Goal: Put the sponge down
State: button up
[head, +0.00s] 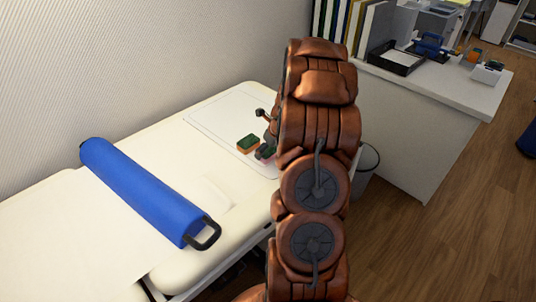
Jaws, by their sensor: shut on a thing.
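My gripper (265,151), small and mostly hidden behind my brown arm, is low over the white mat (215,113) on the cream padded table. It is shut on a small sponge (267,153) with a dark green top and a pinkish side. Only part of this sponge shows, and I cannot tell if it touches the mat. An orange sponge with a dark green top (248,144) lies on the mat just left of my gripper.
A blue bolster (148,190) with a black handle lies along the padded table (232,217). A white counter (430,85) with a black tray (396,58) and other items stands at the right. A bin (366,165) stands between them. The mat's left part is clear.

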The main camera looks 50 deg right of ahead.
aim_at(268, 154)
jog(key=shift+w+d, duration=0.2)
jog(key=shift+f+p, duration=0.3)
jog(key=shift+f, duration=1.5)
jog(key=o, duration=0.9)
jog(key=shift+f, duration=0.1)
